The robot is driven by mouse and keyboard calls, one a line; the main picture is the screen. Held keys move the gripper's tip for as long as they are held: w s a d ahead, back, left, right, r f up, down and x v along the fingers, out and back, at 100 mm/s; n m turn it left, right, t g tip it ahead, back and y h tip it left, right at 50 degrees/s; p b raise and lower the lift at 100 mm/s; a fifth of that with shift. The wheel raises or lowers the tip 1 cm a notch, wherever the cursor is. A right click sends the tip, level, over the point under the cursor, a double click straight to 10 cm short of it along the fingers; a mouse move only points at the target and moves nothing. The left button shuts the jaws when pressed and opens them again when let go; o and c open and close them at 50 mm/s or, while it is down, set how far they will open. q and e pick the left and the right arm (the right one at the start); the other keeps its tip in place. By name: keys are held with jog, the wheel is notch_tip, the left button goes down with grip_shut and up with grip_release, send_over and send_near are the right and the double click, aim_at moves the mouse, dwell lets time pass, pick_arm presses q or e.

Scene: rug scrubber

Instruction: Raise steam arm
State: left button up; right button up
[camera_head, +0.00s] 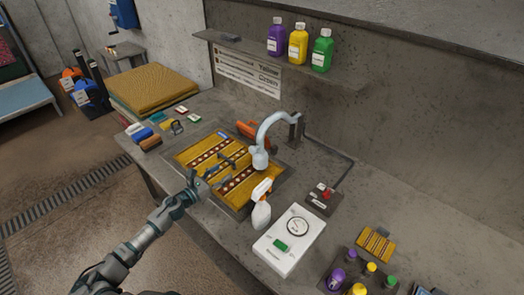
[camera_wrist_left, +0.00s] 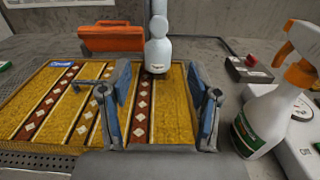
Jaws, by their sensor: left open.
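The steam arm (camera_head: 274,124) is a pale curved pipe rising from a grey bracket at the back of the bench and bending down to a bottle-shaped head (camera_head: 260,158). The head hangs low over the yellow patterned rug (camera_head: 190,156). In the left wrist view the head (camera_wrist_left: 158,54) is straight ahead, centred between my fingers. My left gripper (camera_head: 226,171) is open and empty over the rug, in front of the head and apart from it. I cannot tell whether the head touches the rug. My right gripper is not in view.
A spray bottle (camera_head: 261,208) stands close to the right of my left gripper, with a white dial box (camera_head: 289,240) beyond it. An orange tool (camera_head: 248,129) lies behind the rug. A red-knobbed control box (camera_head: 324,194) is right of the arm. A shelf (camera_head: 290,58) hangs above.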

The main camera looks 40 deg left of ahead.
pick_arm(q)
send_near(251, 150)
jog(key=w, duration=0.8)
jog(key=shift+w+d, duration=0.1)
jog(key=shift+d, duration=0.25)
jog(key=shift+w+d+f, duration=0.1)
jog(key=shift+w, duration=0.65)
jog(key=c, duration=1.1)
grip_shut()
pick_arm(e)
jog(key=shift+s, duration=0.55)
